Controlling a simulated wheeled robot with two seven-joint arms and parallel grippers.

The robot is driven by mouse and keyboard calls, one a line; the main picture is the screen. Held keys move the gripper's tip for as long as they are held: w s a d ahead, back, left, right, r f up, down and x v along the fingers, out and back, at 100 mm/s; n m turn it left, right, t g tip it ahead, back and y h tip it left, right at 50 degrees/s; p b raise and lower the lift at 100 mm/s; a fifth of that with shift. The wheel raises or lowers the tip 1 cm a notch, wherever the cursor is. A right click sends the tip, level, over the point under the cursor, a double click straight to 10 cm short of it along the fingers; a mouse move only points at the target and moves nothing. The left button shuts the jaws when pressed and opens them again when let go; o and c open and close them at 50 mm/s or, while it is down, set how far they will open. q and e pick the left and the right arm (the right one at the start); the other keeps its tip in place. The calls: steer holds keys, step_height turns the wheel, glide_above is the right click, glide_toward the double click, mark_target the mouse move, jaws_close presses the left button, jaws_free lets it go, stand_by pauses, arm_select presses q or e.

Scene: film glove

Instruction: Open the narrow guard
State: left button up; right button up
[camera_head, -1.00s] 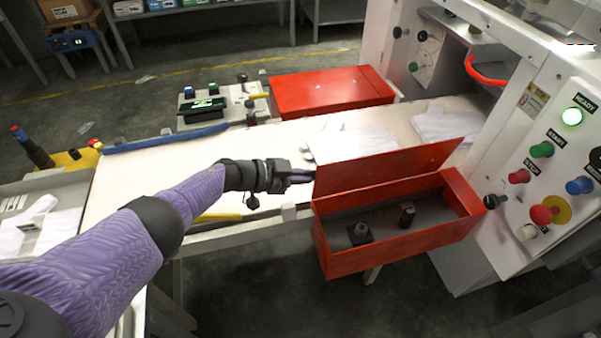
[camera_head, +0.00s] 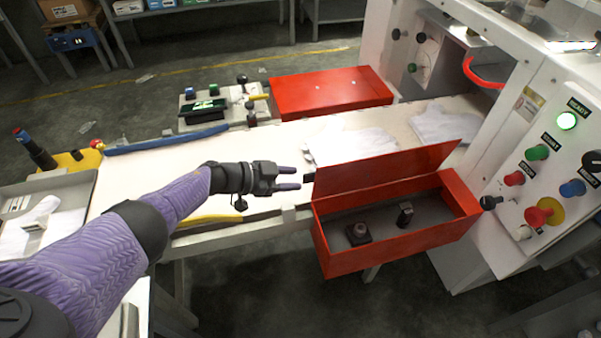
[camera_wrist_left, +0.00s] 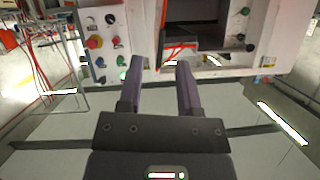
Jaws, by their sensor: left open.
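Two red guards flank the belt. The near guard (camera_head: 335,258) is a red open box with its lid (camera_head: 385,170) standing up along the belt side. Inside it sit two small dark fittings. A small black tab (camera_head: 308,178) shows at the lid's left end. The far guard (camera_head: 330,92) has its red top shut. I cannot tell for sure which one is the narrow guard. My left gripper (camera_head: 288,178) is open and empty, just left of the near lid and apart from it. Its spread fingers show in the left wrist view (camera_wrist_left: 158,85). My right gripper is not in view.
The white belt (camera_head: 260,150) carries pale gloves (camera_head: 350,143). The machine's control panel (camera_head: 545,170) stands at the right with a lit green lamp. A metal tray (camera_head: 75,190) with gloves is at the left. A blue bar (camera_head: 165,138) lies along the belt's far edge.

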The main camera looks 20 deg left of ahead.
arm_select(q)
steer(key=p+v, duration=0.2)
steer(key=v, duration=0.5)
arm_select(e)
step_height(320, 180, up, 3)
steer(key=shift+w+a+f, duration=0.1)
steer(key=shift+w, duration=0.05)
arm_select(q)
steer(key=s+d+f+n+t+y+b, duration=0.1)
steer(key=s+f+n+y, duration=0.4)
steer(key=f, duration=0.5)
steer(key=s+f+n+y+b, duration=0.1)
steer(key=s+f+n+y, duration=0.15)
steer(key=s+f, duration=0.6)
steer(key=s+d+f+g+y, duration=0.1)
steer(key=s+f+g, duration=0.2)
steer(key=s, duration=0.6)
steer(key=s+d+f+n+g+y, duration=0.1)
steer(key=s+f+g, duration=0.2)
steer(key=s, duration=0.6)
steer(key=s+d+f+n+g+y+b, duration=0.1)
steer(key=s+d+f+g, duration=0.1)
steer(key=s+f, duration=0.3)
steer(key=s, duration=0.4)
steer(key=shift+f+g, duration=0.4)
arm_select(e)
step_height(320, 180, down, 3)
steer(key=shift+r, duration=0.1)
